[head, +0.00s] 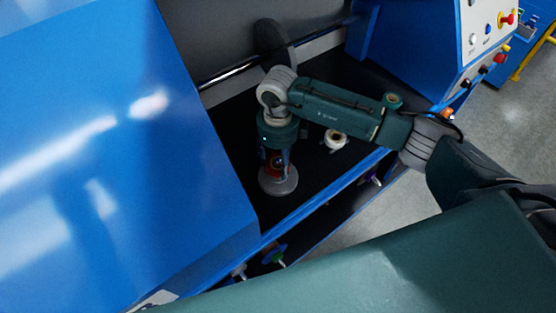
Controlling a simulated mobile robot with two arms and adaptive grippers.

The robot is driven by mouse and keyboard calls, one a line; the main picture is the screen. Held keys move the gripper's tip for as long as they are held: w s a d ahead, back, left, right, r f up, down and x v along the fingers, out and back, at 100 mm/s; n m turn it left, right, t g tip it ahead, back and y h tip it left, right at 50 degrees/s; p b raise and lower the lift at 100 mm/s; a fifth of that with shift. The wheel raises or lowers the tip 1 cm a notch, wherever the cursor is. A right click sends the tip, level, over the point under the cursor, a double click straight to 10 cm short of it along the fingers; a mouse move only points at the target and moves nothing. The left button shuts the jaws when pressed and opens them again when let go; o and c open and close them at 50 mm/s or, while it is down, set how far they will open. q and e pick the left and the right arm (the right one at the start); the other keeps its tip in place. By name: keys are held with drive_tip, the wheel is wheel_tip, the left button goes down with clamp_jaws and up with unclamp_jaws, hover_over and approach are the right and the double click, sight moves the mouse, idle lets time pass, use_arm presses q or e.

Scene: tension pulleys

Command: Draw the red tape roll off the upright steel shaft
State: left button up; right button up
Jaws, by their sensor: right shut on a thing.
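The red tape roll (274,168) shows only as a patch of red between the fingers of my right gripper (274,170). The gripper points straight down and is shut on the roll. A round grey disc (280,186) lies just below the fingertips. The upright steel shaft cannot be made out, because the gripper hides it, so I cannot tell how far up it the roll sits. My left gripper is not in view.
A pale roll (335,139) stands on the dark bed (313,175) to the right, under my right forearm. A horizontal steel bar (228,72) with a dark disc runs behind. A large blue housing (100,150) closes the left side, and a control panel (485,45) stands at the upper right.

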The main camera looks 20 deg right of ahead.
drive_tip(key=shift+b, duration=0.3)
idle(0.5)
drive_tip(key=shift+r, duration=0.25)
drive_tip(key=shift+r+p, duration=0.85)
drive_tip(key=shift+r, duration=0.75)
drive_tip(key=shift+r, duration=0.1)
drive_tip(key=shift+r+p, duration=0.4)
drive_tip(key=shift+r, duration=0.45)
drive_tip(key=shift+r, duration=2)
